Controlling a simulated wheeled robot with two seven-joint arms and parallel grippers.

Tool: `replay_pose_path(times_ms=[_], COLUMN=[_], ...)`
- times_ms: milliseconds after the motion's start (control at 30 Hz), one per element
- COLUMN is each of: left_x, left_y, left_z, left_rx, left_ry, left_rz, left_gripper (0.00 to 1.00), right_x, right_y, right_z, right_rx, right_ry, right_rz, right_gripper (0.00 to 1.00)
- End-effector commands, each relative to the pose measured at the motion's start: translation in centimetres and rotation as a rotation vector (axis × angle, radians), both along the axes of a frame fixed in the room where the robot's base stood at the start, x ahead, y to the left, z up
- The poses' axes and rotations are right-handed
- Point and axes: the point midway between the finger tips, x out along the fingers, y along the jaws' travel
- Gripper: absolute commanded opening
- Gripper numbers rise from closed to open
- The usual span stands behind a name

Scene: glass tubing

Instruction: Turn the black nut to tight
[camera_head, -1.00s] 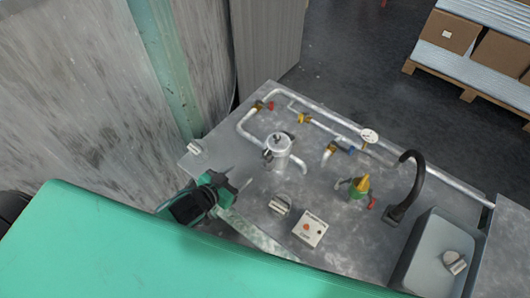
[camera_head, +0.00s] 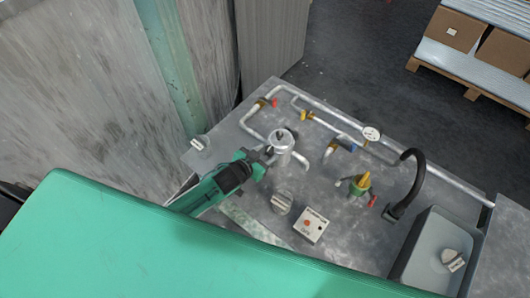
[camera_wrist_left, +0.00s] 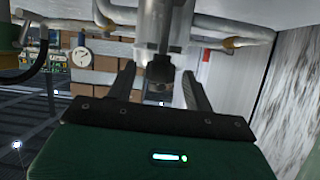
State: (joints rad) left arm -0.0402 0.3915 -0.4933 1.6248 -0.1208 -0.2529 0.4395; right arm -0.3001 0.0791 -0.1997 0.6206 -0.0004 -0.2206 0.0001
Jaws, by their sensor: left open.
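A silver metal canister (camera_head: 281,142) stands upright on the grey worktop, joined to bent pipes. In the left wrist view a dark nut (camera_wrist_left: 160,74) shows straight ahead, at the end of a clear and metal fitting. My left gripper (camera_head: 266,156) is at the near left side of the canister. In the left wrist view its two fingers (camera_wrist_left: 159,80) are apart, one on each side of the nut, with gaps visible. In the head view the gripper hides the nut. My right gripper is not in view.
Pipes with coloured valves and a gauge (camera_head: 371,133) run along the back. A box with buttons (camera_head: 311,226), a metal block (camera_head: 282,202), a green and yellow fitting (camera_head: 360,184), a black tap (camera_head: 414,180) and a sink (camera_head: 412,262) stand on the worktop (camera_head: 340,250).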

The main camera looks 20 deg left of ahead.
Motion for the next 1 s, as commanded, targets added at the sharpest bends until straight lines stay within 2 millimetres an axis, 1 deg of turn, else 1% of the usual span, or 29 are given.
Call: replay_pose_path(times_ms=[300, 333, 467, 500, 533, 567, 767, 1000], left_x=[0.27, 0.26, 0.25, 0.25, 0.25, 0.25, 0.39, 0.61], left_y=[-0.08, -0.08, -0.08, -0.08, -0.08, -0.08, -0.09, 0.02], left_z=[-0.13, -0.12, -0.12, -0.12, -0.12, -0.12, 0.08, 0.23], left_rx=[0.000, 0.000, 0.000, 0.000, 0.000, 0.000, 0.001, 0.002], left_ry=[0.000, 0.000, 0.000, 0.000, 0.000, 0.000, -0.004, -0.007], left_rz=[0.000, 0.000, 0.000, 0.000, 0.000, 0.000, -0.025, -0.146], left_gripper=[0.52, 0.50, 0.25, 0.17, 0.11, 0.07, 0.07, 0.07], right_x=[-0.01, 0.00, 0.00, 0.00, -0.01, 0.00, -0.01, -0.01], right_y=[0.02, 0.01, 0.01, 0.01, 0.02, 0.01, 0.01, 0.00], right_z=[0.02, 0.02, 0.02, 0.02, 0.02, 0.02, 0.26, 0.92], right_rx=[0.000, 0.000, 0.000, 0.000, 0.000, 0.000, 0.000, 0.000], right_ry=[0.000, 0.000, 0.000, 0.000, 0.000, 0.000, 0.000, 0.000], right_rz=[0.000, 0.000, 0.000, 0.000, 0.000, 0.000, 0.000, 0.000], right_gripper=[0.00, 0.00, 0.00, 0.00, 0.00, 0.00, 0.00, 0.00])
